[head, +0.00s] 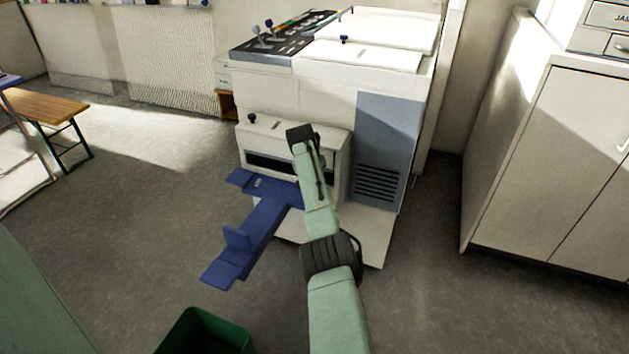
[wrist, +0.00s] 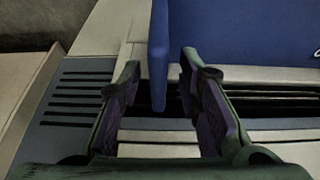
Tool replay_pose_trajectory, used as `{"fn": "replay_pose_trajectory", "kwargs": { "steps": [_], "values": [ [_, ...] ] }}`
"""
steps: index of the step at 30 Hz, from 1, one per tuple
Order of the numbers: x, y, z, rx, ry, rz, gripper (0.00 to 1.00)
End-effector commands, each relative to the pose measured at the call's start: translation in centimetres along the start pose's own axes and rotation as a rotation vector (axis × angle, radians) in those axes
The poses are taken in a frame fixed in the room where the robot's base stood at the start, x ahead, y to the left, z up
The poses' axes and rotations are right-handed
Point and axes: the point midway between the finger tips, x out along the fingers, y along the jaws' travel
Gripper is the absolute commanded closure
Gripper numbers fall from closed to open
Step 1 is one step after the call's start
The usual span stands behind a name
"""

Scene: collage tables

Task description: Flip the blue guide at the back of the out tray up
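The blue out tray (head: 262,224) juts from the front of the pale duplicator. Its wide part lies flat by the machine's slot. A small blue plate (head: 237,240) stands upright near its outer end. In the wrist view a blue panel (wrist: 235,45) fills the upper right, with a narrow blue strip (wrist: 158,60) at its left edge. My gripper (wrist: 160,66) is open, its fingers on either side of that strip. I cannot tell whether they touch it, or which part of the tray it is. In the head view my arm hides the fingers.
The duplicator (head: 300,92) stands behind the tray, with a vented grey panel (head: 385,150) to the right. A green bin (head: 205,332) is on the floor at the front. Pale cabinets (head: 545,165) stand right, a wooden bench (head: 42,106) left. The floor left of the tray is clear.

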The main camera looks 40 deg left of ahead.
Motion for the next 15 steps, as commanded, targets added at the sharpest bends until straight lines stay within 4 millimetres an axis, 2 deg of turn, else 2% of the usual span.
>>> {"fn": "replay_pose_trajectory", "kwargs": {
  "steps": [5,8,15],
  "values": [
    [-1.5,-0.1,-0.1,0.000,0.002,-0.002,0.68],
    [-3.1,0.0,-0.1,0.001,0.004,-0.002,0.68],
    [-8.4,0.0,-0.1,0.000,0.003,-0.002,0.68]
  ]
}}
